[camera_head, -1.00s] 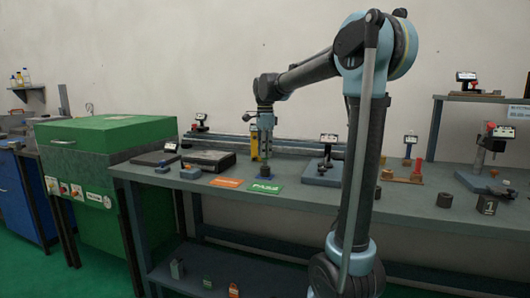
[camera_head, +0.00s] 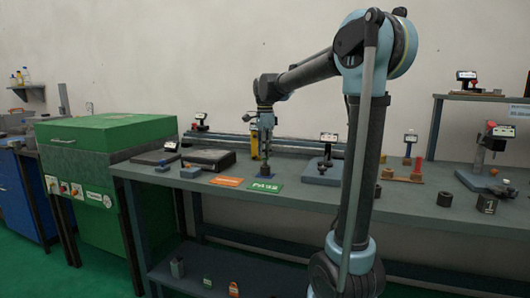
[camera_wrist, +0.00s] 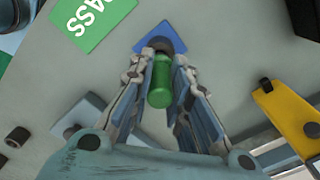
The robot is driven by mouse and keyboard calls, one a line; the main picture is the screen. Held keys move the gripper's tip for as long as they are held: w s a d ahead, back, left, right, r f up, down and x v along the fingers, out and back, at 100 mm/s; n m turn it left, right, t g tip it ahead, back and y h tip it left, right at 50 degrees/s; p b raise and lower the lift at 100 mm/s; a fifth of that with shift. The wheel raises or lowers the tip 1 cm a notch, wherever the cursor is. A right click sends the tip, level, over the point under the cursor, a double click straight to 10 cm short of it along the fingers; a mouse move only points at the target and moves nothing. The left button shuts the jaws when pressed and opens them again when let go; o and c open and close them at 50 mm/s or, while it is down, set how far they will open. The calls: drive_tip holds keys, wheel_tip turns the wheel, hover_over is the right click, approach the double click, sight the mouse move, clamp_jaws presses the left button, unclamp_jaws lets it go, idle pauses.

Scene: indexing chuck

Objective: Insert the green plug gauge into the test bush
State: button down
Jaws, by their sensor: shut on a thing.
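My gripper (camera_head: 266,137) points down over the middle of the bench. In the wrist view my gripper (camera_wrist: 160,88) is shut on the green plug gauge (camera_wrist: 159,82), a green cylinder between its fingers. A dark round piece (camera_wrist: 168,44), seemingly the test bush, sits on a blue pad (camera_wrist: 146,41) beyond the gauge's far end. In the head view the dark bush (camera_head: 265,170) stands beneath my gripper, behind the PASS card. The gauge's lower end and the bush's bore are hidden, so I cannot tell whether they touch.
The green PASS card (camera_head: 262,187) and an orange card (camera_head: 226,182) lie in front of the bush. A yellow upright piece (camera_wrist: 288,108) stands near my gripper. A dark flat slab (camera_head: 209,160) lies left, and a blue-grey fixture (camera_head: 322,174) stands right.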

drive_tip(key=shift+f, duration=1.45)
idle(2.4)
drive_tip(key=shift+r, duration=0.2)
drive_tip(key=shift+r, duration=3.7)
